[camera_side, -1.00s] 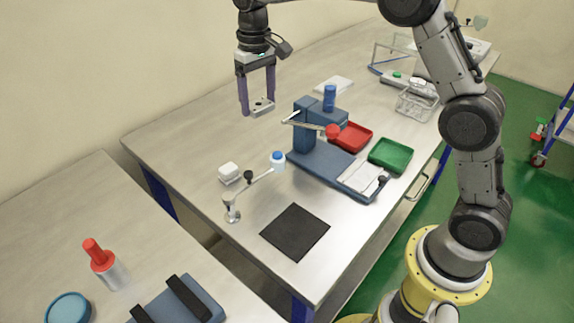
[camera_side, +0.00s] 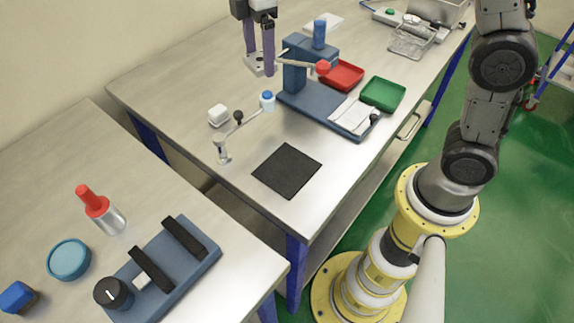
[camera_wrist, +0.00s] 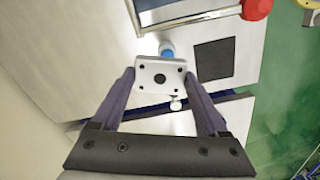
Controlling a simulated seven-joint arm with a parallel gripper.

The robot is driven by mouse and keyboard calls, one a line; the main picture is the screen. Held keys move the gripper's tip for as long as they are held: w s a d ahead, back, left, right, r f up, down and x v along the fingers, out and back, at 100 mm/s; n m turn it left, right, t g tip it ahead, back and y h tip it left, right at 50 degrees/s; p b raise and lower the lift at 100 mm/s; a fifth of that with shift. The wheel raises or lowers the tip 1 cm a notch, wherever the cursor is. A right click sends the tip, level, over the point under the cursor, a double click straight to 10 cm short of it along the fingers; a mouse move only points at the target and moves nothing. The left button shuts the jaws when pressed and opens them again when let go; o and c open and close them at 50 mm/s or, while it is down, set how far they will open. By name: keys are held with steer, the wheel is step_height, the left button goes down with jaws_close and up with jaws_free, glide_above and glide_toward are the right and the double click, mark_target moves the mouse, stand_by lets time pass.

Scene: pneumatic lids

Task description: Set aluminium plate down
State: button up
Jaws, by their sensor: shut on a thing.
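The aluminium plate (camera_wrist: 160,78) is a small light grey block with a dark centre hole and small holes near its corners. My gripper (camera_side: 259,68) is shut on it, with one purple finger at each side in the wrist view. In the side view the plate (camera_side: 260,66) hangs at the fingertips, left of the blue press. It appears to be above the table, but the exact height is hard to tell. A black square mat (camera_side: 287,171) lies bare near the front table edge; it also shows in the wrist view (camera_wrist: 213,60).
The blue lever press (camera_side: 295,72) with its red knob stands just right of my gripper. Red (camera_side: 341,75) and green (camera_side: 383,94) trays lie beyond it. A white block (camera_side: 218,116), a blue-capped bottle (camera_side: 267,101) and a jointed stand (camera_side: 222,152) occupy the table's left part.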

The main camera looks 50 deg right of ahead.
steer(key=s+f+n, duration=0.1)
steer(key=s+n, duration=2.1)
steer(key=s, duration=0.2)
glide_above(287, 169)
step_height(287, 169, down, 10)
steer(key=shift+s+d+r, duration=0.1)
steer(key=shift+s+d, duration=0.05)
steer(key=shift+f, duration=1.8)
steer(key=shift+f, duration=0.1)
steer(key=o, duration=1.4)
steer(key=shift+c, duration=0.2)
